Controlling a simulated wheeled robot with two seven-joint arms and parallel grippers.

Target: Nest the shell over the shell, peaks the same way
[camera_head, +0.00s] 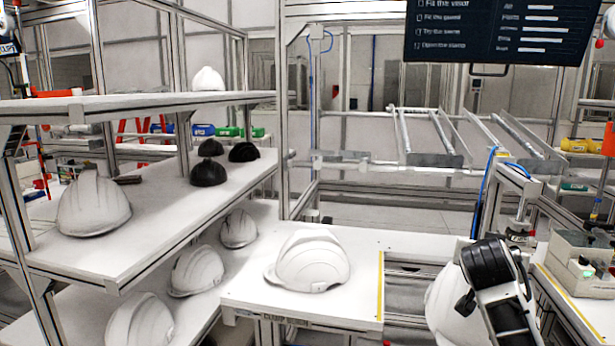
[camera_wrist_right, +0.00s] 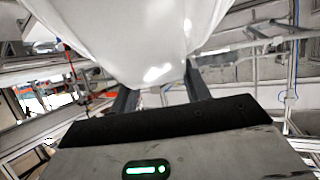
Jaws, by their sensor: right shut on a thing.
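A white helmet shell (camera_head: 308,262) sits upright on the white bench (camera_head: 250,297), with its brim reaching out to the left. A second white shell (camera_head: 442,300) is at the lower right of the head view, partly hidden behind my black right arm. It fills the top of the right wrist view (camera_wrist_right: 125,35). My right gripper (camera_wrist_right: 160,90) is shut on this second shell, a finger on each side of it. Which way its peak points I cannot tell. The held shell is apart from the bench shell, to its right. My left gripper is not in view.
Shelves (camera_head: 150,222) at the left carry several white and black shells. A yellow strip (camera_head: 381,285) marks the bench's right edge, with a gap beyond it. A side bench (camera_head: 575,300) with grey bins (camera_head: 585,250) stands far right. The bench around the shell is clear.

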